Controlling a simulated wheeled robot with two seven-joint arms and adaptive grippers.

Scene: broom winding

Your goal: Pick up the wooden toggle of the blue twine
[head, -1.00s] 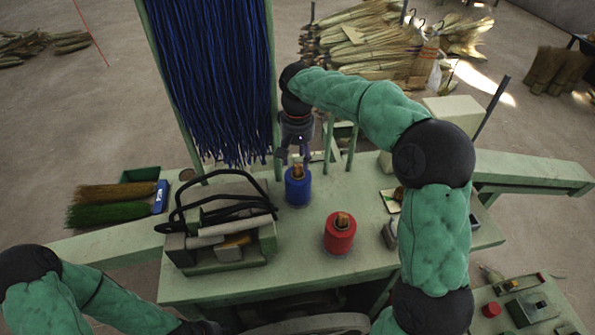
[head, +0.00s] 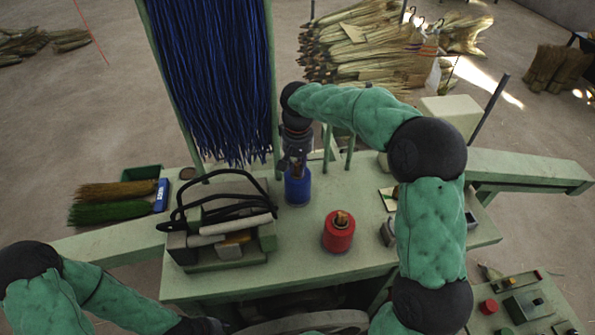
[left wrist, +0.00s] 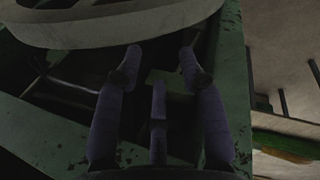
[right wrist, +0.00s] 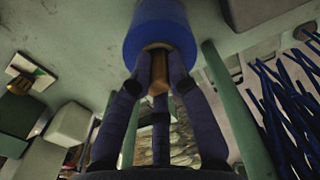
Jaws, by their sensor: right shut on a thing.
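The blue twine spool (head: 298,187) stands upright on the pale green bench, left of the red spool. Its wooden toggle (right wrist: 159,72) stands out of the spool's end in the right wrist view. My right gripper (head: 297,165) is over the spool, its fingers shut around the toggle; in the right wrist view the fingertips (right wrist: 158,65) press on it from its sides. The spool also shows there (right wrist: 160,28). My left gripper (left wrist: 160,62) is open and empty, near the bench's underside and a large wheel rim.
The red twine spool (head: 339,232) with its own wooden toggle stands right of the blue one. Blue strands (head: 215,80) hang behind on a green frame. Green posts stand close behind the gripper.

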